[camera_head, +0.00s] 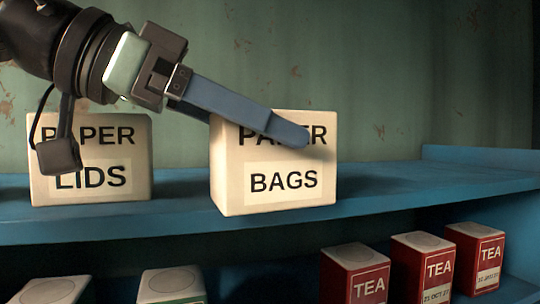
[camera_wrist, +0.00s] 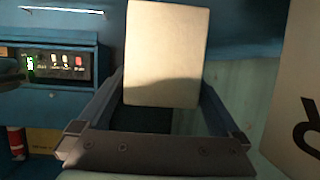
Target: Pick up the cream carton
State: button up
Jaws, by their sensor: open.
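No carton labelled cream shows in the head view. My gripper (camera_head: 262,122) reaches in from the upper left. One grey-blue finger crosses the upper front of the cream-coloured PAPER BAGS box (camera_head: 283,183), covering part of its lettering. The other finger is mostly hidden. In the wrist view my gripper (camera_wrist: 165,85) is open, with a plain pale box (camera_wrist: 165,55) showing between the fingers. I cannot tell for certain whether this is the PAPER BAGS box, or whether either finger touches it.
The PAPER LIDS box (camera_head: 92,187) stands left on the blue shelf (camera_head: 180,220). Red TEA tins (camera_head: 422,268) stand below right. The shelf's right end is clear. In the wrist view, a lettered box (camera_wrist: 295,90) is at right and a panel with lights (camera_wrist: 55,65) at left.

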jog(key=shift+x, duration=0.95)
jog(key=shift+a, duration=0.1)
jog(key=c, duration=1.4)
jog(key=shift+r, duration=0.1)
